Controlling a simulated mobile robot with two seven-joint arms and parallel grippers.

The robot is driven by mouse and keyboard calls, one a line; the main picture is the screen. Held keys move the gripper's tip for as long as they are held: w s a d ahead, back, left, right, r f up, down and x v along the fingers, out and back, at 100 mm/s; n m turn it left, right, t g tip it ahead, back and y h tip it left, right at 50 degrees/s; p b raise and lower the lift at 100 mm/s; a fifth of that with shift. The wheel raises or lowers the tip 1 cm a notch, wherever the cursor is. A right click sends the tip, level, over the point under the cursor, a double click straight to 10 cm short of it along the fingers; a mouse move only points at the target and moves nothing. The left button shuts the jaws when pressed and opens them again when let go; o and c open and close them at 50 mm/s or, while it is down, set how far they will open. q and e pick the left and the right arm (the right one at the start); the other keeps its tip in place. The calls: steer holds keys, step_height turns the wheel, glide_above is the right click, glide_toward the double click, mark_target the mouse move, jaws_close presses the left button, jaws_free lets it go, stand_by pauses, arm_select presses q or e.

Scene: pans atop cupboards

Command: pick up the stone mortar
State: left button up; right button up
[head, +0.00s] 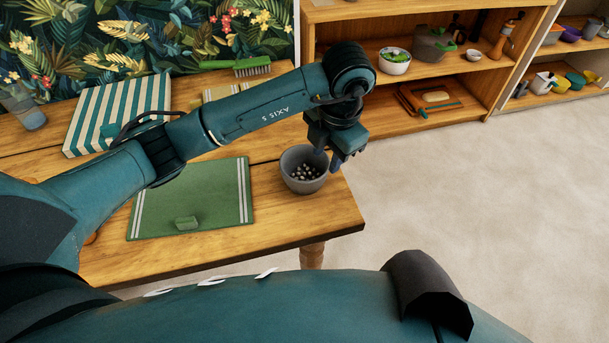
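The stone mortar is a grey bowl (290,177) standing upright near the right end of the wooden table, with several small pale pieces inside it. My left gripper (337,160) points down at the mortar's right rim. Its fingers overlap that rim in the picture, and part of the rim is hidden behind them. I cannot tell whether the fingers touch or hold it. My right gripper is out of view.
Shelves (450,117) with kitchenware stand behind. The floor at right is clear.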

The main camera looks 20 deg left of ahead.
mark_target(320, 176)
arm_select(q)
steer(key=shift+y, duration=0.3)
steer(key=f, duration=0.2)
steer(key=w+a+f, duration=0.1)
steer(key=f, duration=0.1)
steer(key=a+f, duration=0.1)
steer(key=f, duration=0.2)
steer(key=shift+w, duration=0.15)
steer(key=f, duration=0.3)
steer(key=f+p, duration=0.1)
steer(key=f, duration=0.1)
steer(key=shift+w+f, duration=0.25)
steer(key=shift+w, duration=0.1)
jaws_close()
stand_by(0.4)
steer(key=shift+w+r, duration=0.1)
steer(key=shift+r, duration=0.05)
